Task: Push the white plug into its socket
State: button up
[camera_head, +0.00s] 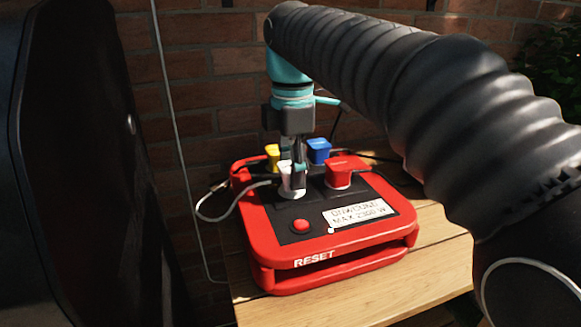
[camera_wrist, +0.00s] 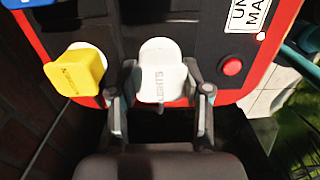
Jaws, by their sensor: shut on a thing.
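The white plug (camera_head: 285,178) is at the near left of the red power box's black top panel. The wrist view shows my gripper's fingers (camera_wrist: 161,84) closed on both sides of the plug. The plug and fingers hide its socket, so I cannot tell how deep the plug sits. A grey cable runs left from it.
The red power box (camera_head: 300,274) stands on a wooden table (camera_head: 445,275) by a brick wall. Yellow (camera_head: 272,152), blue (camera_head: 319,150) and red (camera_head: 339,169) plugs sit close by. A red reset button (camera_head: 300,226) is in front. The table's right side is clear.

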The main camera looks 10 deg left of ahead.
jog(key=shift+f+b, duration=0.35)
jog(key=shift+f, duration=0.25)
jog(key=o, duration=1.2)
jog(key=shift+c, duration=0.2)
jog(key=shift+r, duration=0.1)
jog(key=shift+r, duration=3.65)
